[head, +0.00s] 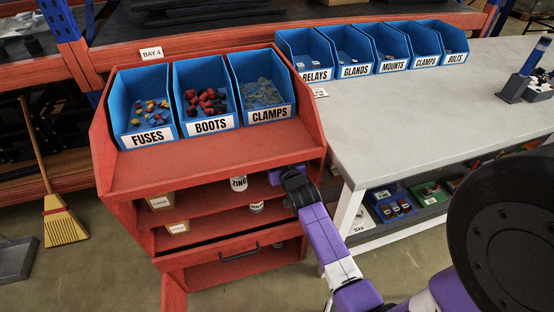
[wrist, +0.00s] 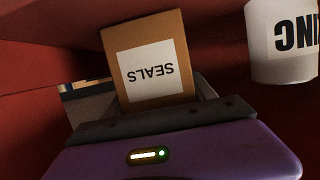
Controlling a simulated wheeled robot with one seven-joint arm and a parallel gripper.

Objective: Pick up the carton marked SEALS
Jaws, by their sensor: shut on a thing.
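The brown carton marked SEALS (wrist: 158,42) fills the middle of the wrist view, with its white label upside down in the picture. My gripper (wrist: 150,98) is shut on it, one finger on each side of its near end. In the head view my gripper (head: 284,176) reaches into the upper shelf opening at the right side of the red cart (head: 140,177). The carton cannot be made out there. Whether it touches the shelf is hard to tell.
A white can marked ZINC (head: 238,184) stands on the cart's shelf left of my gripper; it also shows in the wrist view (wrist: 283,42), close beside the carton. Small cartons (head: 161,201) sit at the cart's left. Red walls are close around my gripper. A grey workbench (head: 420,110) stands right.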

